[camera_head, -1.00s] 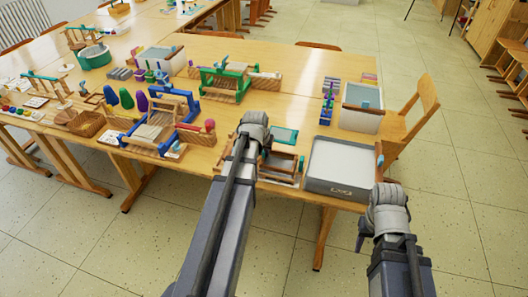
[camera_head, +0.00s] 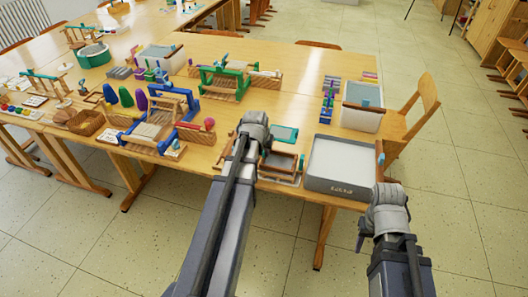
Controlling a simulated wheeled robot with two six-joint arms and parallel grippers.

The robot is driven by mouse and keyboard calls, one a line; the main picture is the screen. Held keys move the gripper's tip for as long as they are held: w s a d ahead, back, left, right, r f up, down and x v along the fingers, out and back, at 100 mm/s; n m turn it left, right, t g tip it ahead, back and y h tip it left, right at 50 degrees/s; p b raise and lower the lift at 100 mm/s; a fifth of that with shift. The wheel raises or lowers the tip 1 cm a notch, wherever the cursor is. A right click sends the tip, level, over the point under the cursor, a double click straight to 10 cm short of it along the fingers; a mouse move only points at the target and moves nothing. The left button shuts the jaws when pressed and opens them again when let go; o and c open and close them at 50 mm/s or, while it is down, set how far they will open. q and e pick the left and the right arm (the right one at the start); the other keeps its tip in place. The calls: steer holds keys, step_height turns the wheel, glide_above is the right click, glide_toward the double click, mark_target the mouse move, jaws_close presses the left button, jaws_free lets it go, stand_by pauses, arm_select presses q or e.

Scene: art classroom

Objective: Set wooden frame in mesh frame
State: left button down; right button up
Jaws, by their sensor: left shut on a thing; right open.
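A brown wooden frame (camera_head: 283,159) is at the front of the table, just right of my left forearm. It is over or on a pale flat piece (camera_head: 278,179) that may be the mesh frame; at this size I cannot tell whether they touch. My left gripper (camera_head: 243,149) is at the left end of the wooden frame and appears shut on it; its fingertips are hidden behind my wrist.
A grey tub (camera_head: 338,188) with whitish contents stands right of the frame. A teal-edged panel (camera_head: 285,134) lies behind it. A blue loom (camera_head: 180,125) stands to the left and a green loom (camera_head: 225,83) further back. A chair (camera_head: 415,108) is at the right.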

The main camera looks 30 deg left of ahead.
arm_select(q)
steer(key=shift+f+b, duration=0.6)
stand_by(0.5)
steer(key=c, duration=0.8)
jaws_free()
steer(key=shift+c, duration=0.2)
steer(key=shift+r, duration=0.1)
steer(key=p+v, duration=0.7)
steer(key=shift+s+r, duration=0.25)
steer(key=shift+r, duration=0.05)
